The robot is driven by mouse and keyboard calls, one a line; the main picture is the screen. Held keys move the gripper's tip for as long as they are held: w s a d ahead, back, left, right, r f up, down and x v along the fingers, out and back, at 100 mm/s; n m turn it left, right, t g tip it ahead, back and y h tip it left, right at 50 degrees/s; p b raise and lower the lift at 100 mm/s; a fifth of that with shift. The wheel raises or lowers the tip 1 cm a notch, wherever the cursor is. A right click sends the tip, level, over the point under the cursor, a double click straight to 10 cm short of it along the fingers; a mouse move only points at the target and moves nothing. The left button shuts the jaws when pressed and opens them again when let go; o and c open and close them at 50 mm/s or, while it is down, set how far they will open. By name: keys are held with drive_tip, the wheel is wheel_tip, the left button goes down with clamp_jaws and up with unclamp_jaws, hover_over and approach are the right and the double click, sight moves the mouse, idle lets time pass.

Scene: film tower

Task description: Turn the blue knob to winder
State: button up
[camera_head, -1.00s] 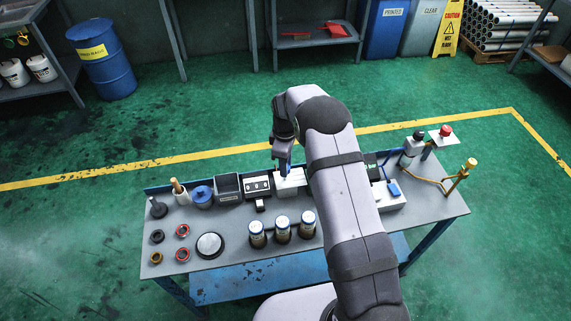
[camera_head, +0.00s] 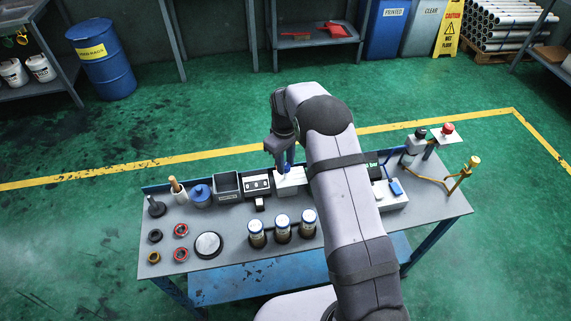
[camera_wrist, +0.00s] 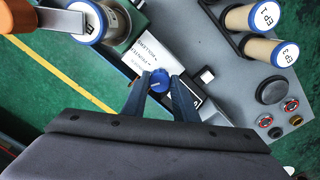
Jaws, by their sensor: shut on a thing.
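The blue knob (camera_wrist: 159,84) sits on a white labelled box (camera_wrist: 140,45) in the wrist view. A pale pointer line shows on its face. The label's small lettering is hard to read, so I cannot tell which mark the pointer faces. My gripper (camera_wrist: 160,80) is shut on the knob, with one dark blue finger on each side. In the head view my gripper (camera_head: 285,163) is down at the white box (camera_head: 292,178) near the back of the table, and little of the knob shows there.
Three labelled rolls (camera_head: 282,230) stand in front of the box. A black-and-white unit (camera_head: 257,184) and a grey bin (camera_head: 227,185) are to its left. A blue connector (camera_head: 396,187) and a red button (camera_head: 447,129) are to the right. The table (camera_head: 240,262) is bare along its front.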

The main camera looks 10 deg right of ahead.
drive_tip(key=shift+m, duration=1.2)
drive_tip(key=o, duration=1.1)
drive_tip(key=shift+c, duration=0.2)
drive_tip(key=shift+r+b, duration=0.1)
drive_tip(key=shift+b, duration=0.2)
wheel_tip(320, 180, up, 7)
drive_tip(key=shift+a+f+b, duration=0.1)
drive_tip(key=shift+b, duration=0.95)
drive_tip(key=shift+r, duration=0.25)
drive_tip(key=shift+s, duration=0.15)
